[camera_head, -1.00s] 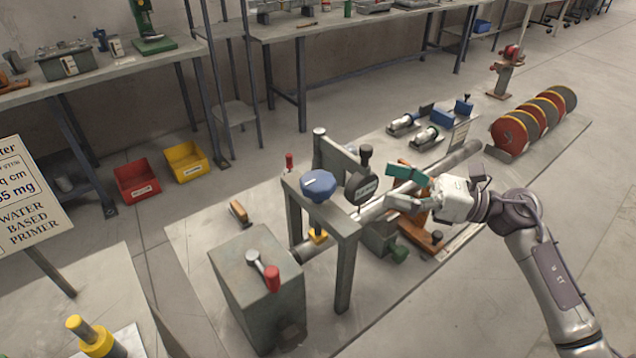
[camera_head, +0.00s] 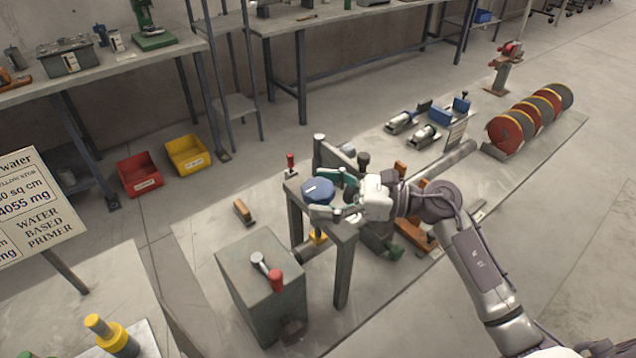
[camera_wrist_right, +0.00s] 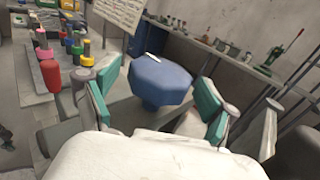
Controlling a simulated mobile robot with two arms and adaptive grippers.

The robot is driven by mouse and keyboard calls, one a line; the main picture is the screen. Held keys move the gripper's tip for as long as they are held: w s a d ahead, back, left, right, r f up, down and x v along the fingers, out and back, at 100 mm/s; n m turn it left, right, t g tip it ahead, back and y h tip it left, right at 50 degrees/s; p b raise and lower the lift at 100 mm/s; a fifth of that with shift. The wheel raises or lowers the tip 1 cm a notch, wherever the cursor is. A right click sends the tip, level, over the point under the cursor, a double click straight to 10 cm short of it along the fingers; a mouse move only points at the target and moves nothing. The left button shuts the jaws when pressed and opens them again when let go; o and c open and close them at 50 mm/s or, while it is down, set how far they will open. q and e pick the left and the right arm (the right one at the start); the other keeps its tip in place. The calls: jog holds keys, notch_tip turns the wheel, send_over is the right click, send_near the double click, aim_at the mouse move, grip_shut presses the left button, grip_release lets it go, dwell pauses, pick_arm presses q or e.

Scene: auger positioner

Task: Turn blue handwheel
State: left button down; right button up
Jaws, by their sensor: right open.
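The blue handwheel (camera_head: 318,190) sits on top of a grey metal frame (camera_head: 345,240) in the head view. It is a faceted blue knob with a small white mark on top in the right wrist view (camera_wrist_right: 158,80). My right gripper (camera_head: 330,195) has reached it from the right. Its green-padded fingers are open, one on either side of the handwheel. In the right wrist view the fingers (camera_wrist_right: 158,105) stand left and right of the handwheel, with gaps visible. My left gripper is not in view.
A grey box with a red-knobbed lever (camera_head: 268,275) stands at front left of the frame. A long pipe (camera_head: 450,162) runs behind toward red and yellow discs (camera_head: 505,132). Red (camera_head: 140,175) and yellow (camera_head: 187,155) bins lie on the floor at left.

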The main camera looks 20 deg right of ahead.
jog(key=shift+w+a, duration=0.2)
jog(key=shift+a, duration=0.2)
jog(key=shift+c, duration=0.3)
jog(key=c, duration=1.1)
jog(key=shift+f+b, duration=0.15)
jog(key=shift+b, duration=0.25)
jog(key=n+g+y+b, duration=0.1)
jog(key=n+g+b, duration=0.1)
jog(key=b, duration=0.4)
jog(key=shift+f+g, duration=0.2)
jog(key=shift+g, duration=0.4)
jog(key=shift+r+n+g+b, duration=0.2)
jog(key=shift+n+g+b, duration=0.3)
jog(key=shift+g, duration=0.1)
jog(key=shift+r, duration=0.15)
